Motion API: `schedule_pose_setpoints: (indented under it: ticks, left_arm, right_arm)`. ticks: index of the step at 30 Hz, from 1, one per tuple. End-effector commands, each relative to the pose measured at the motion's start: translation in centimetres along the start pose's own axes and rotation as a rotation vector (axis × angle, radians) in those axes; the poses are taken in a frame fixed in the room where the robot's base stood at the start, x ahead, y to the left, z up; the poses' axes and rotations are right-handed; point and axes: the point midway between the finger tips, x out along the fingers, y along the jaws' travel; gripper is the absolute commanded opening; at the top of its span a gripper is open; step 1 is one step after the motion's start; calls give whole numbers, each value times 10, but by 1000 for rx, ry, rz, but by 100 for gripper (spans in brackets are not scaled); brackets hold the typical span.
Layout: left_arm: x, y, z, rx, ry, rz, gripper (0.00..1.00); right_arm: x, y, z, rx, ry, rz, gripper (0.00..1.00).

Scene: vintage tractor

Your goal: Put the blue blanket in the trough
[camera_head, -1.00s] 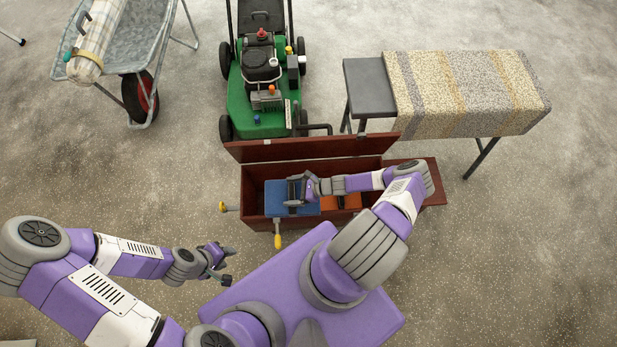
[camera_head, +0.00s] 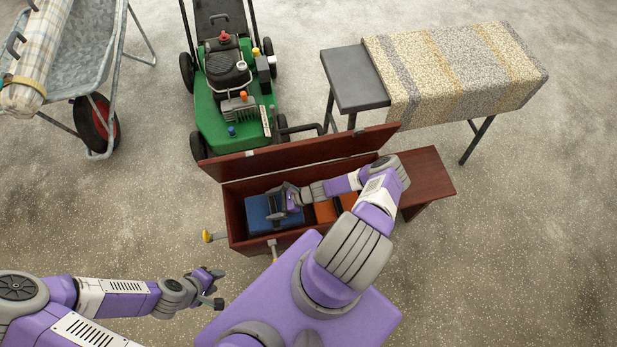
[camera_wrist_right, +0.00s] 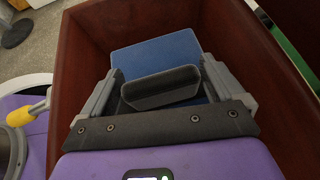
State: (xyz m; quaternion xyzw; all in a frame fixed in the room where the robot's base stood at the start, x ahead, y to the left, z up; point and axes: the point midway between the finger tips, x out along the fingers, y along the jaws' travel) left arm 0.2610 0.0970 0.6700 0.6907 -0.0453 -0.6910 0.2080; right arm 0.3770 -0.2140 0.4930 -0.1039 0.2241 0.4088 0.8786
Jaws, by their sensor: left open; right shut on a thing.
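The blue blanket (camera_head: 260,217), a flat boxy blue bundle, lies inside the left part of a long red-brown wooden trough (camera_head: 236,226). My right gripper (camera_head: 283,200) reaches down into the trough and is shut on the blanket's dark grey handle. In the right wrist view, the blue blanket (camera_wrist_right: 155,54) shows beyond the handle, between the fingers of the right gripper (camera_wrist_right: 158,85). The blanket's underside is hidden. My left gripper (camera_head: 215,288) is open and empty, left of the trough and over the floor.
An orange thing (camera_head: 327,210) lies in the trough, partly behind my right arm. The raised lid (camera_head: 300,150) stands along its back. A green mower (camera_head: 228,105) is behind it, a cloth-covered bench (camera_head: 455,80) back right, a wheelbarrow (camera_head: 88,58) back left. The left floor is open.

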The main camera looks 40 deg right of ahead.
Motion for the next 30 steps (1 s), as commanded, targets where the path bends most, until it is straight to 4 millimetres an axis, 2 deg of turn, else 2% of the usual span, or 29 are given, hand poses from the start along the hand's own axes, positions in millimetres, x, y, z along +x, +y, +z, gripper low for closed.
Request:
schedule_pose_setpoints:
  ticks: [1,9,17,24,30]
  left_arm:
    - [18,-6,-1,0,0,0,43]
    - [56,-21,-3,0,0,0,43]
    - [71,-26,-3,0,0,0,43]
    - [92,-34,-4,0,0,0,43]
    - [100,-37,-4,0,0,0,43]
  right_arm:
    - [9,0,-15,0,-3,0,16]
    - [29,0,-52,0,-3,0,16]
    - [38,0,-67,0,-3,0,16]
    - [59,0,-105,1,-3,-1,16]
    - [66,-1,-119,-1,-3,-1,16]
